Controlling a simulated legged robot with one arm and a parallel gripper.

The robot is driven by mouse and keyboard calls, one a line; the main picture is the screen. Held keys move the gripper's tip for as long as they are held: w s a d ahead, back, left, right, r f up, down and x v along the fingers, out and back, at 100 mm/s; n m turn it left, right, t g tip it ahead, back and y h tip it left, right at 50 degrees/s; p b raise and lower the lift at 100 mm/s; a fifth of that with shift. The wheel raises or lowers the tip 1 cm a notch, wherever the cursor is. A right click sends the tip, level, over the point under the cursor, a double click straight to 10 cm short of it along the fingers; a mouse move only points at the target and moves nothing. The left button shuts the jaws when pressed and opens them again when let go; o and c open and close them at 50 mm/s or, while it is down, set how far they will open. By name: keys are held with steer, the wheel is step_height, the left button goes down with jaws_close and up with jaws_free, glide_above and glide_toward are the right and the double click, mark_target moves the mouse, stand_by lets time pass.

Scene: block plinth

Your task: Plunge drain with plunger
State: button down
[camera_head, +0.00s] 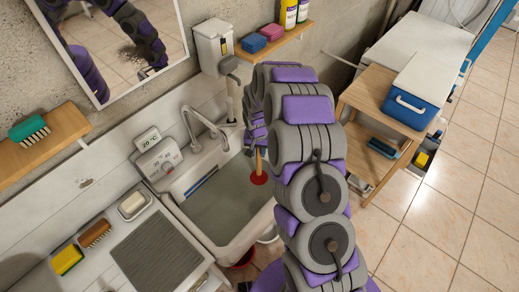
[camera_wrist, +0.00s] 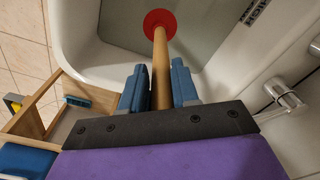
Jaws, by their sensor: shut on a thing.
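The plunger has a tan wooden handle and a red cup. In the wrist view its handle (camera_wrist: 160,65) runs between the two blue fingers of my gripper (camera_wrist: 159,85), which are shut on it. The red cup (camera_wrist: 159,20) is at the far end of the handle, over the basin. In the head view the red cup (camera_head: 258,178) shows beside my arm, within the sink's outline. The sink (camera_head: 222,205) is a white basin holding greyish water. The drain is not visible. I cannot tell whether the cup touches the water.
A chrome faucet (camera_head: 203,130) stands at the sink's back. A ribbed drainboard (camera_head: 158,252) with a yellow sponge (camera_head: 67,260) and a brush (camera_head: 95,233) lies to the left. A wooden cart (camera_head: 372,95) with a blue cooler (camera_head: 408,100) stands at the right. Tiled floor is open beyond.

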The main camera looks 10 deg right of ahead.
steer(key=shift+a, duration=0.3)
steer(key=shift+d, duration=0.15)
steer(key=shift+d+f, duration=0.15)
steer(key=shift+d, duration=0.15)
steer(key=shift+f, duration=0.1)
steer(key=shift+a+f, duration=0.15)
steer(key=shift+a, duration=0.1)
steer(key=shift+d, duration=0.1)
steer(key=shift+r, duration=0.65)
steer(key=shift+f, duration=0.4)
stand_by(0.8)
